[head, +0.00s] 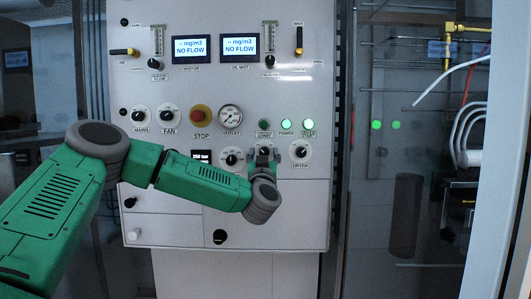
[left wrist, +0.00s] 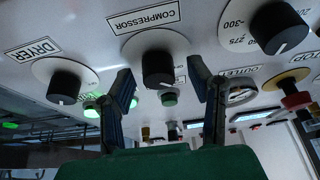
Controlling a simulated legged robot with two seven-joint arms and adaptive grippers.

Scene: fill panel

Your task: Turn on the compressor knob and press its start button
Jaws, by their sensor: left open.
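The black compressor knob (left wrist: 158,68) sits on a white round dial under its COMPRESSOR label in the left wrist view. My left gripper (left wrist: 161,76) is open, with one finger on each side of this knob and no clear contact. In the head view my left gripper (head: 264,155) is up at the panel and covers most of the knob. The start button (head: 264,124) is dark green, just above the gripper over its START label. It also shows in the left wrist view (left wrist: 168,98), between the fingers. My right gripper is out of view.
The dryer knob (head: 301,151) and another dial knob (head: 232,156) flank the compressor knob closely. Green lights (head: 286,124) glow beside the start button. A red stop button (head: 200,116) and outlet gauge (head: 230,117) are up left. Two displays (head: 190,49) read NO FLOW.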

